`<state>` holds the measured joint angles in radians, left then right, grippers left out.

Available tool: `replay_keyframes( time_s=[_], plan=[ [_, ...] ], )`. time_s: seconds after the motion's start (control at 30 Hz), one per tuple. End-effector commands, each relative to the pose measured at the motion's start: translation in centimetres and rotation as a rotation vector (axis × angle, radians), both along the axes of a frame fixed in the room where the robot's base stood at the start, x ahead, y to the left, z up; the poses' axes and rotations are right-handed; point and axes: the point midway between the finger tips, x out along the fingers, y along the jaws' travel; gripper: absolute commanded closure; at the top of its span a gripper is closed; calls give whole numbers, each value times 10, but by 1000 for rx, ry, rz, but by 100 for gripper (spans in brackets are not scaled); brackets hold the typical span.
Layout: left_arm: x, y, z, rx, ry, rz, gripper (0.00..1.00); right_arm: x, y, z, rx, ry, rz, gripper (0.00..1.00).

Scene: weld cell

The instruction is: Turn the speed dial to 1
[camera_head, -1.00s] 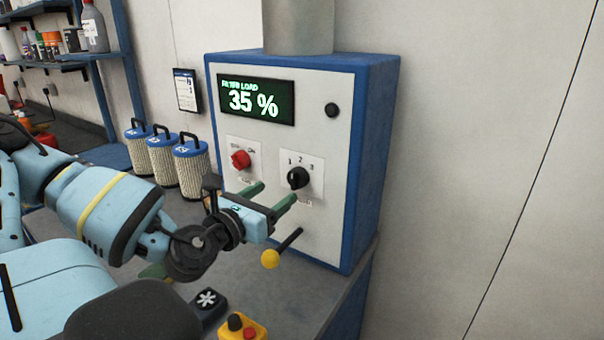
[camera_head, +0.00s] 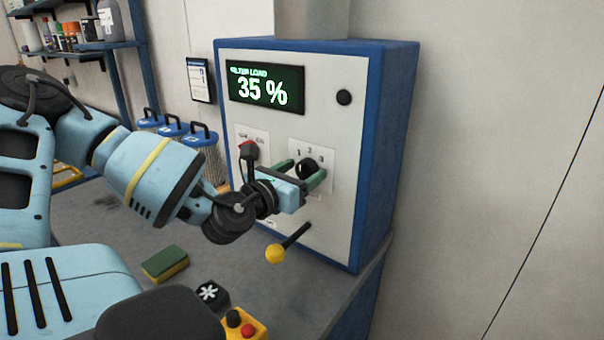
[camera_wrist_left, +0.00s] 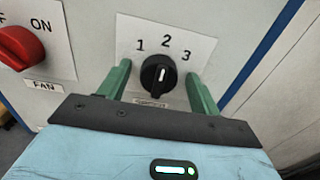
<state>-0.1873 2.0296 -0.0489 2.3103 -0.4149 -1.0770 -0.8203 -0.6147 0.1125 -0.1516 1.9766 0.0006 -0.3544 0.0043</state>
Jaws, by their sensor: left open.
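The speed dial (camera_head: 308,167) is a round black knob on a white plate marked 1, 2 and 3, on the front of the control cabinet (camera_head: 318,112). In the left wrist view the dial (camera_wrist_left: 157,74) has a white mark pointing up, towards the 2. My left gripper (camera_head: 301,173) is open, with one green finger to the left of the dial and one to the right. In the left wrist view gaps show between the fingers and the knob. My right gripper is not in view.
A red fan switch (camera_head: 248,151) is left of the dial. A lever with a yellow ball (camera_head: 275,253) sticks out below. A sponge (camera_head: 165,264) and a yellow button box (camera_head: 243,325) are on the bench. The display (camera_head: 266,90) reads 35 %.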

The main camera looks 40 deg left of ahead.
Motion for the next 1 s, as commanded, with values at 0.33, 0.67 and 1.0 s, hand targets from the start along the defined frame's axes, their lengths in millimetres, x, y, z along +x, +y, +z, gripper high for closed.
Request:
replay_keyframes(
  time_s=[0.33,0.67,1.0],
  plan=[
    [0,0,1,0,-1,0,55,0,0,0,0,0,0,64],
    [0,0,1,-5,-2,0,80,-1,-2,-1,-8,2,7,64],
    [0,1,-1,-138,-15,3,80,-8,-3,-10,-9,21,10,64]
  ],
)
